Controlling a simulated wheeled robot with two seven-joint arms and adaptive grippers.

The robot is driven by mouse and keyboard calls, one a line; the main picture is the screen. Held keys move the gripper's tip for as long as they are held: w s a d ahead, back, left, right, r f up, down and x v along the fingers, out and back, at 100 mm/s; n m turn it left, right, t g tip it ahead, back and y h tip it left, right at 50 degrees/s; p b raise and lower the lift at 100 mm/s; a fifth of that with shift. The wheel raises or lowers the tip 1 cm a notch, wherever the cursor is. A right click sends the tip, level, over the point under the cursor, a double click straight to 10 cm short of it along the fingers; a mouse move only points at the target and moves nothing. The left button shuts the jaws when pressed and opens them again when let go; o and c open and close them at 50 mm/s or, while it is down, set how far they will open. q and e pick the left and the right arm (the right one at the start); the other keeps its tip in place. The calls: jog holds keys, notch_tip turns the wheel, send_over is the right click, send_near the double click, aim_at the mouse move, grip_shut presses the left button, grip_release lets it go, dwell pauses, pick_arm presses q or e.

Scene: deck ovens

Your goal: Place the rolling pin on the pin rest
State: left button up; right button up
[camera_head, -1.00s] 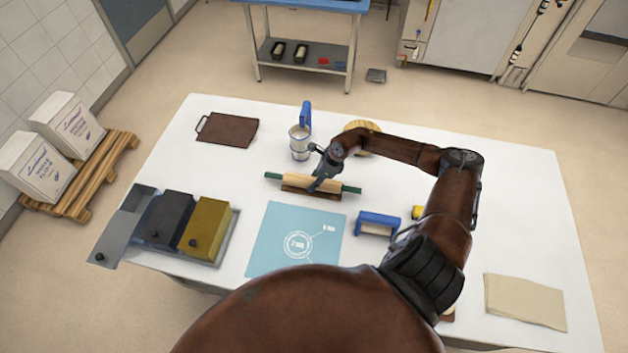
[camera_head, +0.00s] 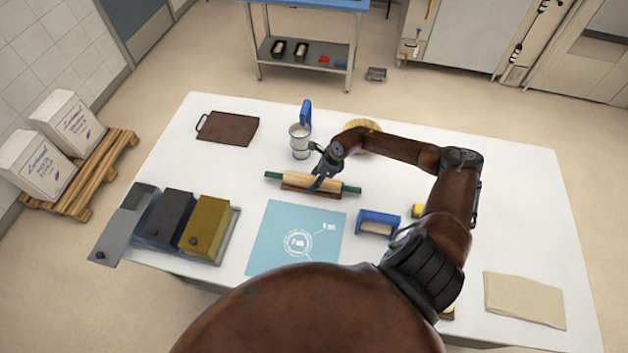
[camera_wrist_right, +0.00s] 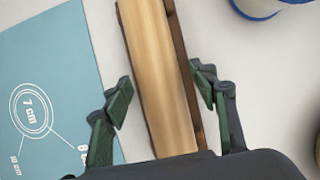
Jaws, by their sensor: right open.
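The rolling pin (camera_head: 296,180) has a pale wooden barrel and green handles. It lies along the dark brown pin rest (camera_head: 297,190) behind the blue mat, with the rest showing along its front edge. My right gripper (camera_head: 321,184) is at the right part of the barrel. In the right wrist view the barrel (camera_wrist_right: 160,70) runs between the two open fingers of the gripper (camera_wrist_right: 161,95), with the brown rest (camera_wrist_right: 186,65) showing under it. A gap shows between each fingertip and the barrel. My left gripper is not in view.
The blue mat (camera_head: 270,240) lies in front of the rest. A brown board (camera_head: 228,128) lies at the back left.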

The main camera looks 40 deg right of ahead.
jog(key=b+v, duration=0.1)
jog(key=v, duration=0.9)
jog(key=shift+s+d+r, duration=0.1)
jog(key=shift+d+r, duration=0.1)
jog(key=shift+b+v, duration=0.3)
jog(key=shift+v, duration=0.45)
dwell(0.4)
